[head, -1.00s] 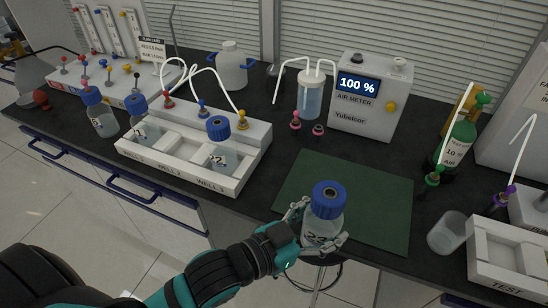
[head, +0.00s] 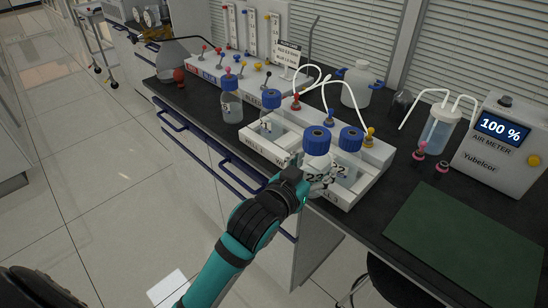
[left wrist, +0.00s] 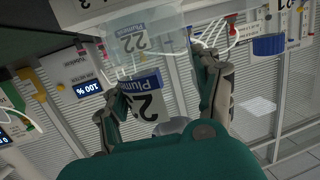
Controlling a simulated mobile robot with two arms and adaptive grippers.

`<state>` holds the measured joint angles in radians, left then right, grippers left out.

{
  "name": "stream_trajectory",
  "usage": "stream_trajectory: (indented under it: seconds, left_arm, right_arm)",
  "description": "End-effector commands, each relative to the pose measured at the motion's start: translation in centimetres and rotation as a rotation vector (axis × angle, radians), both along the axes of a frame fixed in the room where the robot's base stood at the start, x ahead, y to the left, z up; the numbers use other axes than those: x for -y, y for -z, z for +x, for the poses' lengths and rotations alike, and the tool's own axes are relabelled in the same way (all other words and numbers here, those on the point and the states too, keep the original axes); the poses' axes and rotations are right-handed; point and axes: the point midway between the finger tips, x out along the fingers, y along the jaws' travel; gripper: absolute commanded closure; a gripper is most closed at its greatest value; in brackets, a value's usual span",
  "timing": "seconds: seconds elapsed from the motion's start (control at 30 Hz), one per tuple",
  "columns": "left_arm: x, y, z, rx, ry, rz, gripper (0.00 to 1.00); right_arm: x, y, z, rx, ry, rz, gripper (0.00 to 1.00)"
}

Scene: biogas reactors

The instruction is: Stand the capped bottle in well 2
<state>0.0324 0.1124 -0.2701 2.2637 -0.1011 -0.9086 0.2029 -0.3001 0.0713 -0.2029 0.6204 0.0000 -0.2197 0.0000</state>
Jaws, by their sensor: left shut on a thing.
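My left gripper (head: 316,184) is shut on a clear bottle with a blue cap (head: 317,140), held upright. In the head view it overlaps the middle and right part of the white well tray (head: 248,146). It hides most of well 2, and I cannot tell its height above the tray. A second blue-capped bottle (head: 350,141) stands in well 3, just right of it. Another capped bottle (head: 270,100) stands in well 1. The left wrist view shows the held bottle's label (left wrist: 150,105) between the fingers, with another labelled bottle (left wrist: 145,38) close by.
A capped bottle (head: 231,103) stands on the bench left of the tray. White tubes and coloured knobs rise behind the wells. The green mat (head: 465,240) is bare at right, with the air meter (head: 505,145) behind it.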

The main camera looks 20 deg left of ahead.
Motion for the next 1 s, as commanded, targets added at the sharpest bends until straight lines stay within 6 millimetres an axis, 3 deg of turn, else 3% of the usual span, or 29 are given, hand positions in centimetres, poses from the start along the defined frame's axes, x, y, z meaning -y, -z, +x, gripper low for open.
stream_trajectory:
  seconds: [0.17, 0.6, 0.83, 1.0]
  left_arm:
    - [-1.1, -0.2, 2.3, 0.006, -0.011, 0.003, 0.81]
    - [-5.4, 0.9, 12.7, 0.005, -0.011, 0.004, 0.81]
    - [-6.3, 1.2, 15.0, 0.006, -0.009, 0.0, 0.81]
    - [-6.3, 3.5, 15.0, 0.0, -0.009, 0.0, 0.81]
  right_arm:
    - [0.6, -0.2, 0.0, -0.001, -0.001, -0.006, 0.23]
    - [1.2, -0.8, 0.0, 0.0, 0.0, -0.014, 0.23]
    - [1.1, -0.9, 0.0, -0.001, 0.0, -0.014, 0.23]
    - [0.9, -1.0, 0.0, -0.001, 0.001, -0.011, 0.23]
